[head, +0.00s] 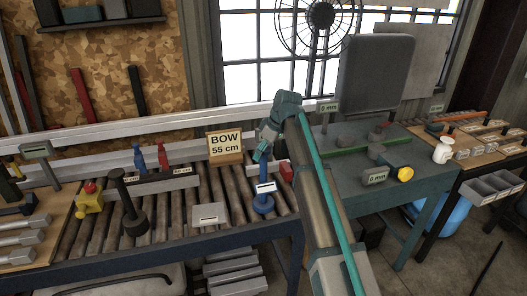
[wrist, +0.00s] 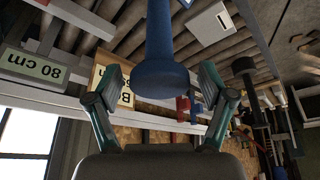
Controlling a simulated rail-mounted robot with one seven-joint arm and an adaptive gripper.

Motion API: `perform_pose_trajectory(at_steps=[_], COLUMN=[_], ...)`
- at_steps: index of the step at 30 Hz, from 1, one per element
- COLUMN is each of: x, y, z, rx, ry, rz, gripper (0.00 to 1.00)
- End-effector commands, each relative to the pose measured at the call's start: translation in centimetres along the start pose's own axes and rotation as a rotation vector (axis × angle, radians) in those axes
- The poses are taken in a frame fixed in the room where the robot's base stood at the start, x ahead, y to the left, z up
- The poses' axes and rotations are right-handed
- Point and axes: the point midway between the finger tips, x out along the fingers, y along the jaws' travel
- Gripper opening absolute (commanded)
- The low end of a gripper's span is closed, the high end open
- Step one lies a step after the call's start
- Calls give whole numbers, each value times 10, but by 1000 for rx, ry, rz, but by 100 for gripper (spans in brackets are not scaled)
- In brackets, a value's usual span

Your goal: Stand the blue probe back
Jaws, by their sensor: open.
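The blue probe (head: 263,204) is at the front right of the roller bench, below my gripper (head: 263,148), and looks roughly upright in the head view. In the wrist view the blue probe (wrist: 160,65) shows as a thick shaft with a wide round end, in line with the gap between the fingers. My gripper (wrist: 160,105) is open, with one teal finger on each side of that line. The wide end appears just beyond the fingertips; I cannot tell whether anything touches.
A "BOW 55 cm" sign (head: 225,147) stands just left of my gripper. A red block (head: 286,171) is close on the right. A grey plate (head: 209,213), a black post (head: 130,208) and a yellow box (head: 89,199) are further left. The green table (head: 345,196) is at the right.

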Motion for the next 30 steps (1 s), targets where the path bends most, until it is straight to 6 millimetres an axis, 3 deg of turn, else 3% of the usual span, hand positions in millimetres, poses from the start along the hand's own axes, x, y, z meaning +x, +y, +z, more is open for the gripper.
perform_pose_trajectory(at_steps=[7,21,30], x=[-20,-104,-122], y=[1,1,0], z=[-1,-2,-1], rx=[0,0,1], ry=[1,1,0], rz=[2,1,-1], gripper=[81,81,81])
